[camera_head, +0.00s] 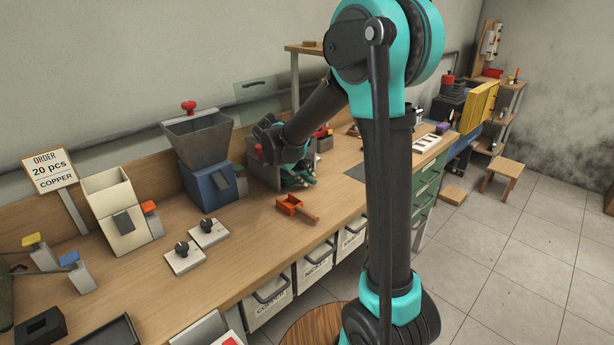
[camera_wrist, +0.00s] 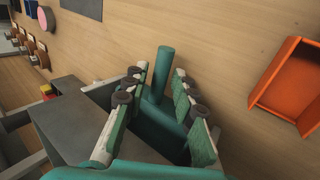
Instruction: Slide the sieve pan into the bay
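My gripper (camera_wrist: 161,75) is at the back of the bench, beside a grey machine; it also shows in the head view (camera_head: 306,181). Its two fingers stand apart, with gaps beside a teal handle (camera_wrist: 163,68) that lies between them. The handle joins a wider teal body (camera_wrist: 160,117), partly hidden by the fingers, which may be the sieve pan. The grey machine (camera_wrist: 88,137) lies at the lower left in the wrist view; in the head view my arm and gripper hide much of it (camera_head: 262,174). I cannot make out the bay opening.
An orange scoop (camera_head: 289,203) with a wooden handle lies on the bench in front of my gripper; it also shows in the wrist view (camera_wrist: 290,82). A hopper machine (camera_head: 208,180) and two knob panels (camera_head: 184,262) stand to the left. Bench wood around the scoop is clear.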

